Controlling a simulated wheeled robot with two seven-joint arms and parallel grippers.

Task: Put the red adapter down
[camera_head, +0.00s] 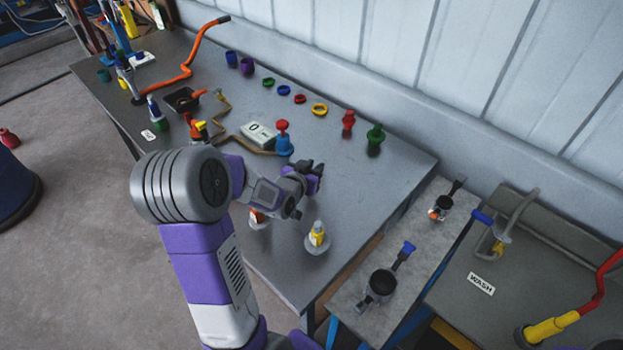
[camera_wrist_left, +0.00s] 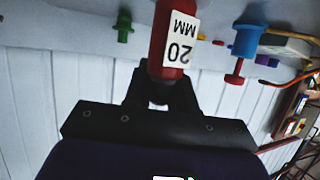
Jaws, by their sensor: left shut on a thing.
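My left gripper (camera_head: 313,178) is shut on the red adapter (camera_wrist_left: 172,38), which carries a white "20 MM" label in the left wrist view. The fingers (camera_wrist_left: 158,92) close around its narrow end. In the head view the held adapter is hidden by my gripper and wrist, over the grey table (camera_head: 395,175). I cannot tell whether it touches the tabletop. Another red piece (camera_head: 348,122) stands on the table beyond the gripper, apart from it. My right gripper is not in view.
A green piece (camera_head: 375,137) and a blue piece with a red top (camera_head: 283,140) stand beyond my gripper. Several coloured rings (camera_head: 319,109) lie near the wall. The tabletop right of the gripper is bare.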

